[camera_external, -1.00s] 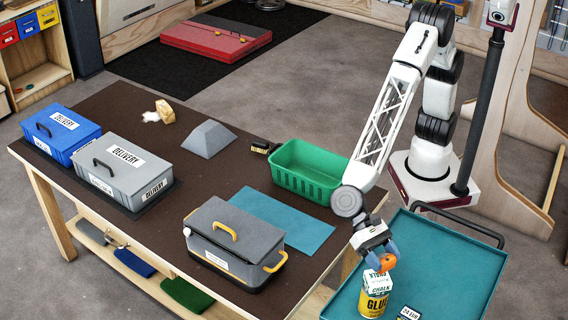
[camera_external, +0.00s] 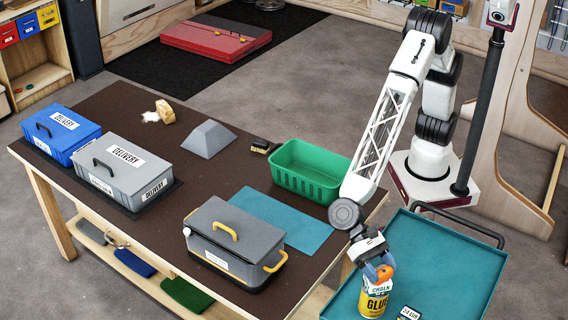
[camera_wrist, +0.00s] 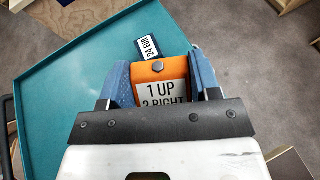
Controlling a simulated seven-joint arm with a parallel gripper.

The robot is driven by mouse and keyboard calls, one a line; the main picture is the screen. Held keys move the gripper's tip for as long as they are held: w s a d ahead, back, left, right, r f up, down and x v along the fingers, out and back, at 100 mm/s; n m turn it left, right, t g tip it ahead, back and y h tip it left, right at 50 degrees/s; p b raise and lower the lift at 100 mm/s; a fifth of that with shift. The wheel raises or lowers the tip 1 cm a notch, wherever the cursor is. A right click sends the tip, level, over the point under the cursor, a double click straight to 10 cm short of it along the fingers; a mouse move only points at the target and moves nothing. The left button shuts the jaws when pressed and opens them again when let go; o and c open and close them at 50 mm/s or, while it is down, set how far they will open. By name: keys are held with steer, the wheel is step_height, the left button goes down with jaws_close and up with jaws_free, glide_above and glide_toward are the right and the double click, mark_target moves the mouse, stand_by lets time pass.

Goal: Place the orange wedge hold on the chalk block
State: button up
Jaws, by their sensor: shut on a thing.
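The orange wedge hold (camera_external: 386,272) is between the blue fingers of my gripper (camera_external: 379,270), over the teal cart. In the wrist view the hold (camera_wrist: 161,70) shows a bolt and a white label reading "1 UP 2 RIGHT", with a finger of my gripper (camera_wrist: 160,66) on each side. The white chalk block (camera_external: 377,288) sits on top of the yellow glue can (camera_external: 374,303). The hold is right at the block's top; I cannot tell whether they touch. The fingers and hold hide much of the block's top. The block is hidden in the wrist view.
The glue can stands on the teal cart (camera_external: 440,262), with a "24 EUR" tag (camera_external: 410,313) beside it. On the brown table (camera_external: 150,228) are a green basket (camera_external: 308,176), a grey toolbox (camera_external: 232,240) and delivery boxes. The cart's right side is clear.

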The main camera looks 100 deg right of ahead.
steer(key=shift+f, duration=0.2)
steer(key=o, duration=0.9)
steer(key=shift+o, duration=0.2)
steer(key=shift+r, duration=0.2)
steer(key=shift+w+d+r, duration=0.2)
steer(key=shift+d, duration=0.2)
steer(key=v, duration=1.1)
